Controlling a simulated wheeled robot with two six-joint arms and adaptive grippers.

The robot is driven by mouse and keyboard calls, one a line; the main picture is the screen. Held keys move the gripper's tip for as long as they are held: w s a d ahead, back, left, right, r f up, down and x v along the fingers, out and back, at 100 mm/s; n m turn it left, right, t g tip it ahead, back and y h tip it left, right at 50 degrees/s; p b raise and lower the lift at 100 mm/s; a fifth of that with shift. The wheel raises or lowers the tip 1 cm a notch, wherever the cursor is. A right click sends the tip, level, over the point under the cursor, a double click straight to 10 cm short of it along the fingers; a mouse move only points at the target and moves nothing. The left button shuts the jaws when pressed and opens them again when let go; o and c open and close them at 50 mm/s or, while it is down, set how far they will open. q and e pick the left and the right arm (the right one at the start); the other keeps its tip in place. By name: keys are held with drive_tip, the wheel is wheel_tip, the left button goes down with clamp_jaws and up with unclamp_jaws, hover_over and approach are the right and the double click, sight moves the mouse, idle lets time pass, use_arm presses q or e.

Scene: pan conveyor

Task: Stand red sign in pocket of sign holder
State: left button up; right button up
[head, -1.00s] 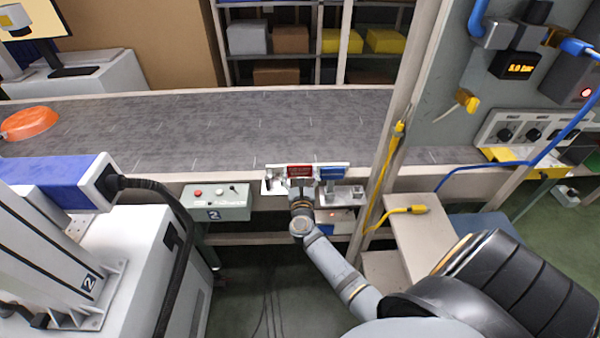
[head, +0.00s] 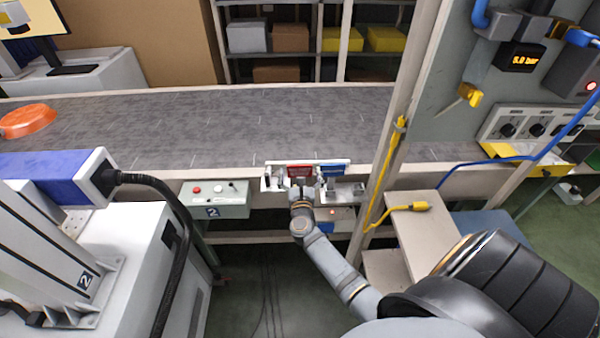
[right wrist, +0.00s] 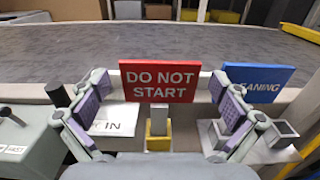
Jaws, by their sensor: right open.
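The red sign (right wrist: 160,80), reading "DO NOT START", stands upright in the right wrist view, above a pale post and a yellow block (right wrist: 158,138). It also shows at the conveyor's near edge in the head view (head: 299,170). My right gripper (right wrist: 161,100) is open, with one finger on each side of the sign and clear gaps between. The sign holder (head: 343,192) is a pale metal fitting at the rail. A grey block with a square opening (right wrist: 283,130) shows at its right. The sign's foot and its exact seating cannot be made out. My left gripper is out of view.
A blue sign (head: 333,170) stands just right of the red one. A control box (head: 216,200) with buttons is left of the gripper. A post with a yellow cable (head: 383,180) rises at the right. An orange pan (head: 28,121) lies on the conveyor (head: 220,120).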

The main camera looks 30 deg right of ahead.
drive_tip(key=v, duration=1.2)
idle(0.4)
